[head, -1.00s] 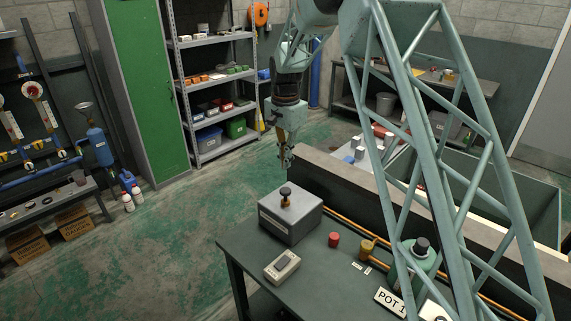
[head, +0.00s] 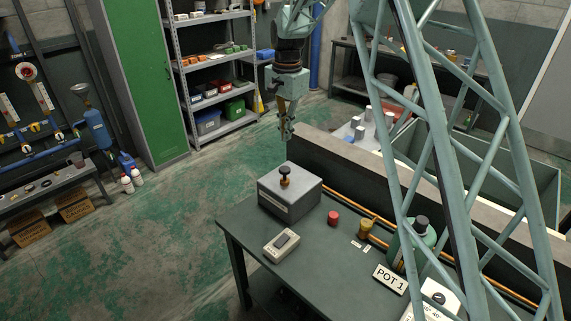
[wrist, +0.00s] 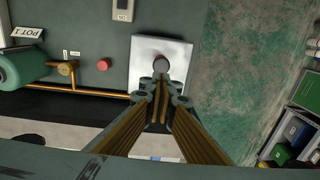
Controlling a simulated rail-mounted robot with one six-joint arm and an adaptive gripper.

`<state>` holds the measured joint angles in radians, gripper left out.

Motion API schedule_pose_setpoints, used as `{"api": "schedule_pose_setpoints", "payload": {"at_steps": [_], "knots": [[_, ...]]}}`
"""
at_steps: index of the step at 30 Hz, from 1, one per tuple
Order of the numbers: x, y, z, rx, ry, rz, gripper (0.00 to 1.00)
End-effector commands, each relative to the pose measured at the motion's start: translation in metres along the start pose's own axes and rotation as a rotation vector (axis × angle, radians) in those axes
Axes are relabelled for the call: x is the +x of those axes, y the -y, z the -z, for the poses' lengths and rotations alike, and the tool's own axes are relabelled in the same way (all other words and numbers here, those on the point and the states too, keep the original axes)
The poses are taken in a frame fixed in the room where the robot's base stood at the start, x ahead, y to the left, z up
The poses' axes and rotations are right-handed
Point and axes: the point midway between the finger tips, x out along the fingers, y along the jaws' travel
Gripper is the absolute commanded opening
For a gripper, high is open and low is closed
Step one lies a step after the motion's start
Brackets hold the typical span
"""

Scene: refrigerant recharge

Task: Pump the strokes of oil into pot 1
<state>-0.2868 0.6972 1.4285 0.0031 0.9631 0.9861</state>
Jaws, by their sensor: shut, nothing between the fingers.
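A grey box with a black knob on top (head: 289,194) stands at the left end of the green workbench; I take it for the oil pump. Its knob (head: 285,172) is upright and also shows in the wrist view (wrist: 161,63), just beyond my fingertips. My gripper (head: 287,132) points down, shut and empty, above and apart from the box. In the wrist view its fingertips (wrist: 160,92) overlap the near part of the box top. The green pot (head: 413,244) stands to the right behind a "POT 1" sign (head: 390,280), partly hidden by a lattice frame.
A red button (head: 333,218) and a brass fitting (head: 366,229) on an orange pipe lie between box and pot. A low wall (head: 335,160) runs behind the bench. Open floor lies to the left.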

Motion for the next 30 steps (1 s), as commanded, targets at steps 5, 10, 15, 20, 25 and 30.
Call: {"api": "schedule_pose_setpoints", "payload": {"at_steps": [5, 10, 15, 20, 25, 30], "knots": [[-0.005, 0.0, 0.0, 0.0, 0.003, 0.002, 0.0], [-0.005, 0.0, 0.0, 0.0, 0.003, 0.002, 0.0], [-0.004, 0.0, 0.0, -0.001, 0.003, 0.002, 0.0], [0.001, 0.0, 0.0, -0.001, 0.003, 0.001, 0.0], [0.013, 0.0, -0.001, -0.001, 0.004, 0.0, 0.0], [0.033, 0.0, -0.001, -0.001, 0.004, 0.0, 0.0]]}}
